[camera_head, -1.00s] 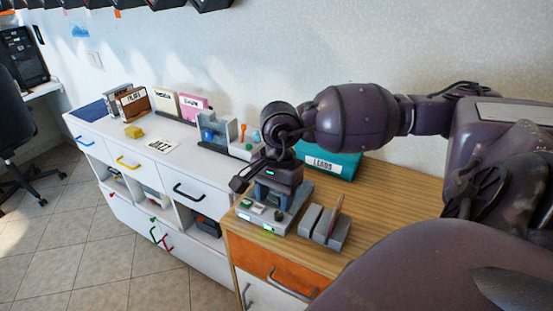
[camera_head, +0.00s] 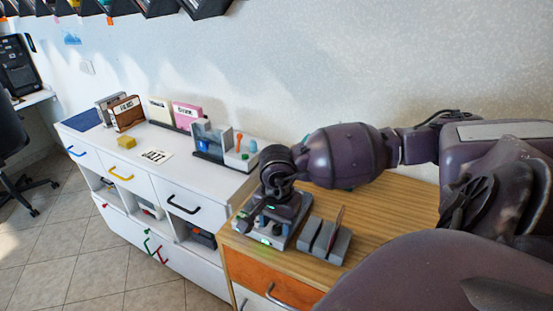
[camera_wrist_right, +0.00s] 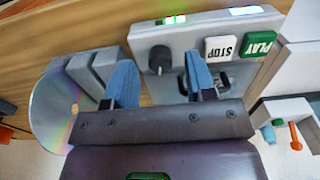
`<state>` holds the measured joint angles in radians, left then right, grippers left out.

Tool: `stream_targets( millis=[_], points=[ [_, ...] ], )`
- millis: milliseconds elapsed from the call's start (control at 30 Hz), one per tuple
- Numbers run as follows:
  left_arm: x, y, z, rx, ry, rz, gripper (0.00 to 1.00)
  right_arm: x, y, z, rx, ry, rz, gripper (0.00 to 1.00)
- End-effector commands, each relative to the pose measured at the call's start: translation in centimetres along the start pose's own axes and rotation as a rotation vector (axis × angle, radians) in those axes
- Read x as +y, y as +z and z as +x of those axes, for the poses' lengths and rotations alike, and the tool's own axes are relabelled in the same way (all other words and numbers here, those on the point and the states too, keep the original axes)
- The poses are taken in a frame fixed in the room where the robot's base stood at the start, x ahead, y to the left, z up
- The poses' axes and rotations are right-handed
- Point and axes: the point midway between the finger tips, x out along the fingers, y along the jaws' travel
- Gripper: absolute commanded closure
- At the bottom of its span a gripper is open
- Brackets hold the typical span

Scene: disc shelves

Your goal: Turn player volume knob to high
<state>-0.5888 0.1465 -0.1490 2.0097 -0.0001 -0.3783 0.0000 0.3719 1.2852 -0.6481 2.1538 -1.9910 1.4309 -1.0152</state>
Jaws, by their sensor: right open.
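The grey player (camera_head: 247,238) sits on the wooden cabinet top, with a lit green light on its front. In the right wrist view the player (camera_wrist_right: 188,44) shows a dark round volume knob (camera_wrist_right: 158,59), a white STOP button (camera_wrist_right: 222,48) and a green PLAY button (camera_wrist_right: 260,44). My right gripper (camera_wrist_right: 160,78) is open, its two blue fingers on either side of the knob in that picture. I cannot tell whether they touch it. In the head view my right gripper (camera_head: 270,218) is low over the player and hides the knob. My left gripper is out of view.
A grey slotted holder (camera_head: 325,243) with a disc stands right beside the player; the shiny disc (camera_wrist_right: 50,108) shows in the wrist view. A white cabinet (camera_head: 180,162) with several disc cases is at the left. Bare wood (camera_head: 385,218) lies to the right.

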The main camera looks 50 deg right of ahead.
Motion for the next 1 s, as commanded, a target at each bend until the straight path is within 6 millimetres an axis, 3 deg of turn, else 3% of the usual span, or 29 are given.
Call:
stream_targets(
  millis=[133, 467, 800, 1000],
  points=[
    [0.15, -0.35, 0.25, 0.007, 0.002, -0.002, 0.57, 0.01, 0.01, 0.99, 0.000, 0.001, 0.001, 0.50],
    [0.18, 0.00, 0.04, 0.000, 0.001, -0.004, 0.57, 0.00, 0.01, 1.16, 0.000, -0.001, 0.001, 0.50],
    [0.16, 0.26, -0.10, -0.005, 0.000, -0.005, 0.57, 0.00, 0.01, 1.14, 0.000, 0.000, 0.001, 0.99],
    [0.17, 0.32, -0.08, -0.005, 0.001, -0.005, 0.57, 0.00, 0.00, 1.15, 0.000, 0.000, 0.060, 0.99]
  ],
)
